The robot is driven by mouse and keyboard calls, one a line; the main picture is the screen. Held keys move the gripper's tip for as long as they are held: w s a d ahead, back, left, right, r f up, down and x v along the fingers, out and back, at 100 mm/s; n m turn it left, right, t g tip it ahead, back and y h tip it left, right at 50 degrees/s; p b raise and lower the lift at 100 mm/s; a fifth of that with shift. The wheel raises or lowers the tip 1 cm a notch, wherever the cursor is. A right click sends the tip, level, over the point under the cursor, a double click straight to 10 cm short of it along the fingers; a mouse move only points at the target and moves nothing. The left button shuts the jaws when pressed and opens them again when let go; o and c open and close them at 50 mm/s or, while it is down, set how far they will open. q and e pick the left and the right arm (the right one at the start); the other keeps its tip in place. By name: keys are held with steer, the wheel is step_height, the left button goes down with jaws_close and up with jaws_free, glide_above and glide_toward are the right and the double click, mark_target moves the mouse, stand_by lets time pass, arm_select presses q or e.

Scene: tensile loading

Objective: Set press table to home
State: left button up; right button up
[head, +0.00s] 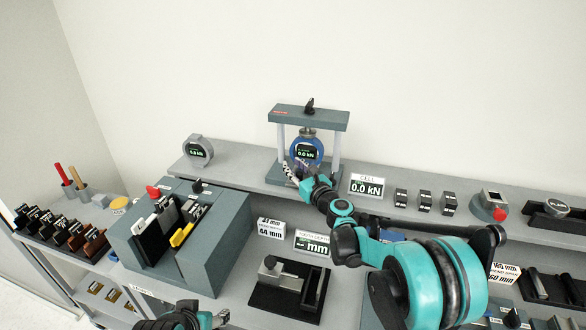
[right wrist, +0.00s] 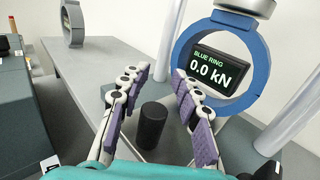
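The press (head: 327,119) stands on the back shelf, with a grey top beam, two light pillars and a blue ring (head: 322,148) hung between them. The ring's display reads 0.0 kN in the right wrist view (right wrist: 213,70). My right gripper (head: 296,170) is at the front of the press, below and in front of the ring. In the right wrist view its fingers (right wrist: 160,80) are apart. A dark upright cylinder (right wrist: 152,126) shows between them, with gaps on both sides.
A round grey gauge (head: 198,150) stands left of the press. A CELL readout (head: 366,186) showing 0.0 kN stands to its right, beside several small dark blocks. A large grey slotted block (head: 215,243) is on the lower bench, and a black-based fixture (head: 288,290) lies right of it.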

steer(key=v, duration=1.2)
stand_by(0.3)
